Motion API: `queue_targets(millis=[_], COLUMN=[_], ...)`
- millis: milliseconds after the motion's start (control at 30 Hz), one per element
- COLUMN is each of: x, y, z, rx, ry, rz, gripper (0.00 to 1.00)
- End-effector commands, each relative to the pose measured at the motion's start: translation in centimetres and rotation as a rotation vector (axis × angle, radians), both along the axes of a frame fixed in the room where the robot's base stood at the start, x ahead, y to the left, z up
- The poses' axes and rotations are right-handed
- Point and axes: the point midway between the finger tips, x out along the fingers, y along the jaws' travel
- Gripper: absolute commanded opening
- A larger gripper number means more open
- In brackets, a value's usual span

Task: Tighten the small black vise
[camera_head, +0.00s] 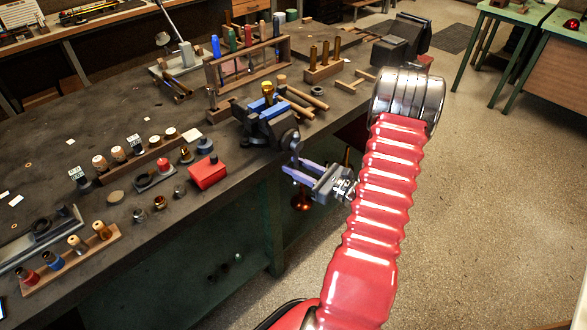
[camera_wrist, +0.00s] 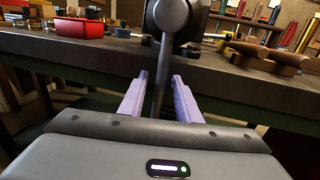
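The small black vise (camera_head: 262,126) is mounted at the bench's front edge, with blue parts on top. In the wrist view its round dark screw end (camera_wrist: 172,16) is at the top middle. Its handle bar (camera_wrist: 162,62) hangs nearly straight down from that end; the bar also shows in the head view (camera_head: 295,150). My gripper (camera_head: 289,170) is in front of the bench edge, just below the vise. In the wrist view, its two purple fingers (camera_wrist: 160,76) are apart, one on each side of the bar, with gaps visible. Whether the bar lies fully between the fingertips is unclear.
A red box (camera_head: 208,172) and several small parts stand on the bench left of the vise. Wooden mallets (camera_head: 300,98) lie to its right. A larger dark vise (camera_head: 402,40) is at the bench's far end. The floor (camera_head: 480,200) to the right is clear.

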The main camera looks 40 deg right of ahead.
Motion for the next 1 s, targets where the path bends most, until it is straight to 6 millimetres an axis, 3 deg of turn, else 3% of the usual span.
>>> queue_targets(millis=[467, 867, 900, 1000], x=[0.0, 0.0, 0.0, 0.0], y=[0.0, 0.0, 1.2, 0.5], z=[0.0, 0.0, 0.0, 0.0], rx=[0.0, 0.0, 0.003, 0.001], ry=[0.0, 0.0, 0.001, 0.0], rz=[0.0, 0.001, 0.002, 0.003], gripper=[0.0, 0.0, 0.0, 0.0])
